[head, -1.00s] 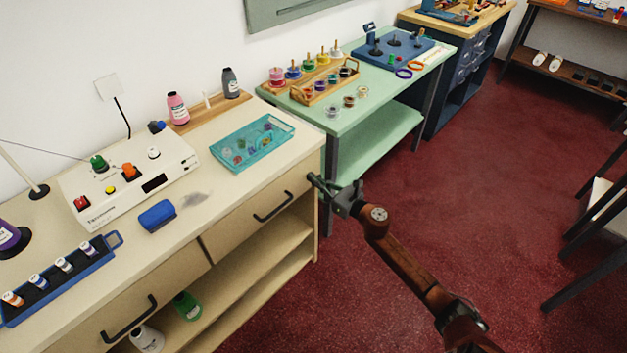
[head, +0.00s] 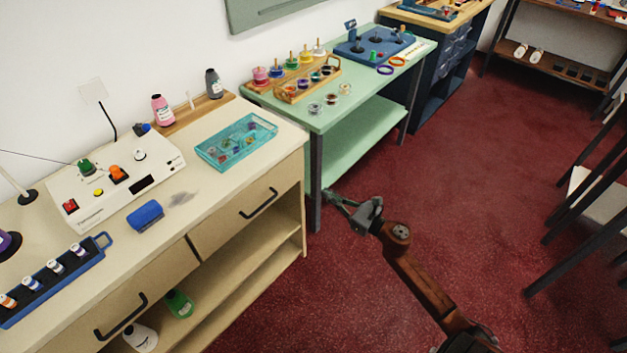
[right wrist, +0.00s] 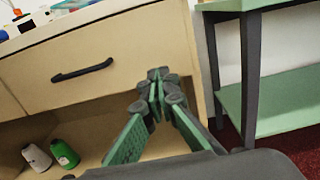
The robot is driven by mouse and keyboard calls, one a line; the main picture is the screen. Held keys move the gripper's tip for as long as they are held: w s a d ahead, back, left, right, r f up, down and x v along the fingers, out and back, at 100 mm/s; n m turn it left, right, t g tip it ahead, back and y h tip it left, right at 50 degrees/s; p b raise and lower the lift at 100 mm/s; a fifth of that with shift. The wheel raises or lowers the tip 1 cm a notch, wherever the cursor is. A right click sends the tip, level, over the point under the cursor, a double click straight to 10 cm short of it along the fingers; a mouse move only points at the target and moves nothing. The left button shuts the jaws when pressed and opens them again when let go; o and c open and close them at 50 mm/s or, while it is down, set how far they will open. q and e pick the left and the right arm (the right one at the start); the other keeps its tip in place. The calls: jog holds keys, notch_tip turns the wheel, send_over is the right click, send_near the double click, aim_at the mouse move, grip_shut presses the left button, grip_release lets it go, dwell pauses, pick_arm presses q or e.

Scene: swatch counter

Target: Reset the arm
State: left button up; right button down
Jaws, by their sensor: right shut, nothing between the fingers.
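My right gripper (head: 331,198) shows in the head view in front of the gap between the cream counter (head: 262,165) and the green table (head: 392,118). It is held over the red floor, right of the counter's end, and is empty. In the right wrist view its fingers (right wrist: 157,78) are shut, tips together, pointing toward the counter's drawer front (right wrist: 130,55). My left gripper is in neither view.
On the counter are a white device (head: 115,185), a blue block (head: 145,215) and a teal tray (head: 268,131). Bottles (head: 180,303) stand on its lower shelf. Dark chair legs (head: 575,225) are at the right. The red floor (head: 480,210) between is clear.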

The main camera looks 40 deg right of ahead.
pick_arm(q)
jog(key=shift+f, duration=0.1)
pick_arm(e)
jog(key=shift+s, duration=0.15)
